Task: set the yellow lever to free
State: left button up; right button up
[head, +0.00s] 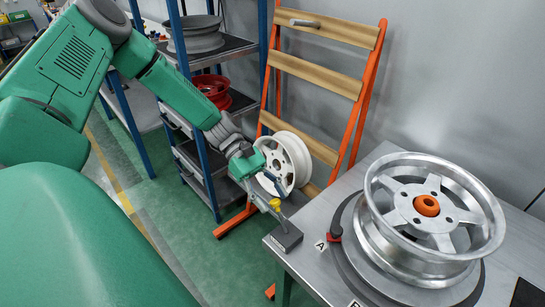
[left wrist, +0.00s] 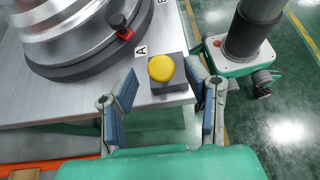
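The yellow lever (head: 275,203) shows as a small yellow piece above a dark grey block (head: 287,237) at the left edge of the metal table. In the left wrist view, it is a round yellow knob (left wrist: 161,68) on top of the block (left wrist: 170,86). My left gripper (head: 274,195) is at the lever, pointing down toward the block. In the left wrist view its fingers (left wrist: 162,80) are spread wide, with the knob between them in the picture. I cannot tell whether either finger touches it. My right gripper is not in view.
A silver wheel (head: 470,255) with an orange hub piece (head: 427,205) sits on a round base on the table (head: 310,225). A red piece (head: 335,231) and label A (head: 320,245) are beside the base. An orange rack (head: 357,110) holding a white wheel (head: 290,155) stands behind.

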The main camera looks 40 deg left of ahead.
pick_arm(q)
jog(key=v, duration=1.2)
jog(key=shift+w+f, duration=0.1)
jog(key=shift+a, duration=0.15)
